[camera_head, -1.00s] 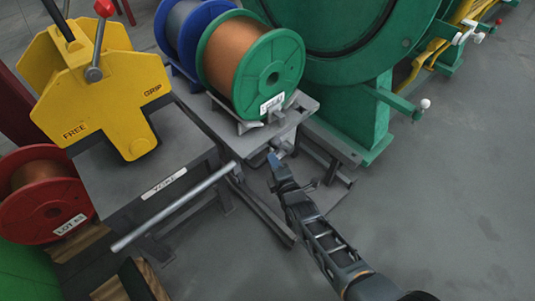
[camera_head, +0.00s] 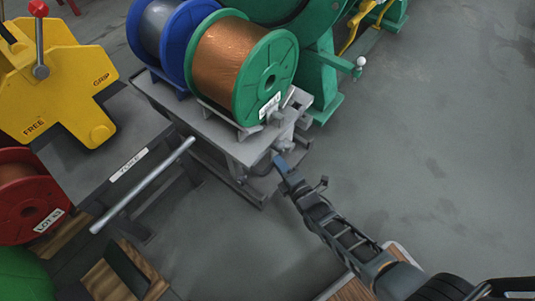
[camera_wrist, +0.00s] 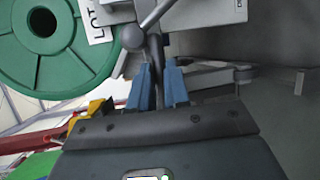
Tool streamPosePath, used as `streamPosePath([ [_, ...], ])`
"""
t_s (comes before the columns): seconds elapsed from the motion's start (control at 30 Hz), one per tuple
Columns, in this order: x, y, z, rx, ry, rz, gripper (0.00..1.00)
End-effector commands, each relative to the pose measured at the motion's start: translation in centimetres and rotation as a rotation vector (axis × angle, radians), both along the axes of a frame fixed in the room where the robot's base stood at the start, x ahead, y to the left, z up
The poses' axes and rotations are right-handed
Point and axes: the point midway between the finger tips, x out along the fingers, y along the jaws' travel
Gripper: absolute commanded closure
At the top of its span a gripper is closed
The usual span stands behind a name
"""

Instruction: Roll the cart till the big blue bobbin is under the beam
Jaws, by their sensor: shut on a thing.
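The grey cart (camera_head: 240,150) carries the big blue bobbin (camera_head: 160,35), wound with grey wire, at its far left. A green bobbin (camera_head: 282,68) with copper wire stands at its near end and partly hides the blue one. My gripper (camera_head: 277,158) is at the cart's near right end. In the wrist view its blue fingers (camera_wrist: 159,88) are shut around a thin dark handle bar (camera_wrist: 157,55) below the cart's edge. The green bobbin's flange (camera_wrist: 85,68) shows at upper left there. I cannot make out an overhead beam; a yellow FREE/GRIP clamp (camera_head: 55,85) stands at left.
The clamp rests by a grey stand labelled YOKE (camera_head: 100,150), with a grey rod (camera_head: 145,185) along its near side. A red bobbin (camera_head: 28,205) is at left. A green machine (camera_head: 325,75) stands behind the cart. The floor (camera_head: 430,160) at right is open.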

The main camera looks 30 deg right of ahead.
Motion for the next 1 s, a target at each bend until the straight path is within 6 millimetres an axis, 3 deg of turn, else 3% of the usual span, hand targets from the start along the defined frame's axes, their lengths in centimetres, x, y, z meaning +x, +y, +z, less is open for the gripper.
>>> streamPosePath([
  [0.03,-1.02,-0.49,-1.02,0.000,0.030,-0.007,1.00],
  [0.2,-1.73,-0.54,-1.01,-0.001,0.027,-0.003,1.00],
  [0.6,-1.73,-0.02,-0.97,-0.002,0.024,0.010,1.00],
  [0.63,-1.73,0.01,-0.97,-0.002,0.024,0.011,0.81],
  [0.87,-1.68,-0.07,-0.76,-0.002,0.020,0.009,0.59],
  [1.0,-1.60,-0.15,-0.60,-0.001,0.017,0.007,0.58],
])
